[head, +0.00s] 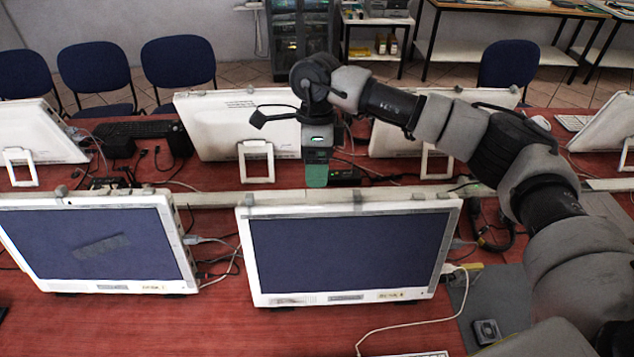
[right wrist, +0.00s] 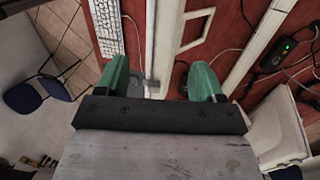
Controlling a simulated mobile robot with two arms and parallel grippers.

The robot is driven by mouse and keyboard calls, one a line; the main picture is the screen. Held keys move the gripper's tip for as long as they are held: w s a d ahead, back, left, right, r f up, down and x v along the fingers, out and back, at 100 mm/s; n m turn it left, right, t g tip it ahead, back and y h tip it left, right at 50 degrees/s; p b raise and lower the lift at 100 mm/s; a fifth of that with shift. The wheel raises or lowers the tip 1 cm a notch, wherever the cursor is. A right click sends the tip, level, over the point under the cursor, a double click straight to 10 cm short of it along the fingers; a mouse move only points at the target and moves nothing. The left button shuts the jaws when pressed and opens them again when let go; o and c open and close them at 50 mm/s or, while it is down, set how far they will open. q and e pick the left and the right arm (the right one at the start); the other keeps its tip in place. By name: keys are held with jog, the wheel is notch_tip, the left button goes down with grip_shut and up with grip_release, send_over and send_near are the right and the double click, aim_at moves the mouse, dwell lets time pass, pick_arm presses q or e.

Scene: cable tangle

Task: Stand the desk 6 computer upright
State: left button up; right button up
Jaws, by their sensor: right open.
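Two white all-in-one computers with dark screens face me on the near row of the red desk: a left one (head: 95,240) and a middle one (head: 345,250). Each has a small yellowish label on its lower frame, too small to read surely, so I cannot tell which is the desk 6 computer. Both look upright, leaning slightly. My right gripper (head: 317,172) has green fingers pointing down, above and behind the middle computer's top edge. In the right wrist view its green fingers (right wrist: 163,84) are apart with nothing between them. My left gripper is not in view.
White computers seen from behind (head: 225,125) stand on the far row. Cables (head: 215,245) lie tangled between the rows and beside the computers. A white keyboard (right wrist: 103,25) shows in the right wrist view. Blue chairs (head: 178,62) stand behind. The red desk front (head: 130,330) is mostly clear.

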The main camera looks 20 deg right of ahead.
aim_at(318, 201)
jog(key=p+x, duration=0.1)
jog(key=x, duration=0.2)
jog(key=shift+s+d+p, duration=0.15)
jog(key=shift+s+p, duration=0.2)
jog(key=shift+p, duration=0.05)
jog(key=x, duration=0.2)
jog(key=p+x, duration=0.1)
jog(key=x, duration=0.1)
jog(key=p+x, duration=0.1)
jog(key=x, duration=0.1)
jog(key=shift+w+d+f, duration=0.1)
jog(key=shift+w+f, duration=0.1)
jog(key=shift+f, duration=0.1)
jog(key=shift+s+f, duration=0.15)
jog(key=shift+f, duration=0.1)
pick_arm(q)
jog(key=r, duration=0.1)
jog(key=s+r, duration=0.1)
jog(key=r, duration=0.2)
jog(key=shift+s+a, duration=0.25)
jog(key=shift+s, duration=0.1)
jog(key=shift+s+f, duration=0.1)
